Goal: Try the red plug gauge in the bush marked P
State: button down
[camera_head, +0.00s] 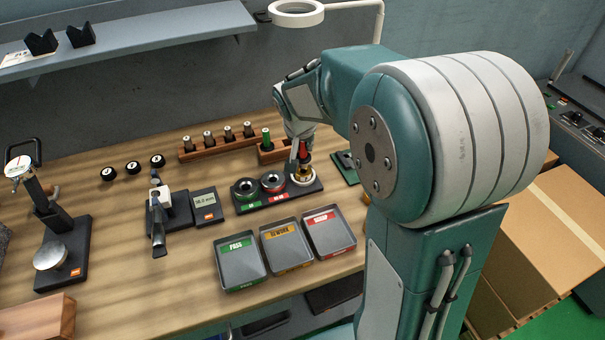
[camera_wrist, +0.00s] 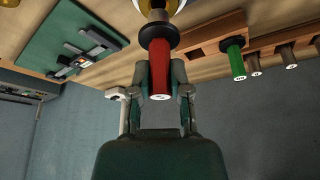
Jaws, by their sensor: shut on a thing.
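The red plug gauge (camera_head: 303,149) is upright in my gripper (camera_head: 300,153), above a brass bush (camera_head: 303,173) at the right end of a black stand. In the wrist view, the fingers of my gripper (camera_wrist: 160,92) are shut on its red handle (camera_wrist: 159,68). Its black collar and metal end point towards the brass bush (camera_wrist: 178,5), which is cut off by the top edge. I cannot tell whether the metal end is inside the bush or just over it. No letter P is readable on the bush.
The black stand (camera_head: 290,196) also bears a green ring (camera_head: 245,187) and a red ring (camera_head: 273,181). A wooden rack with a green gauge (camera_head: 266,138) stands close behind. PASS (camera_head: 240,270), REWORK (camera_head: 287,252) and red-labelled (camera_head: 330,238) trays lie in front.

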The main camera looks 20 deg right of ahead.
jog(key=shift+r, duration=0.65)
jog(key=shift+r, duration=2.5)
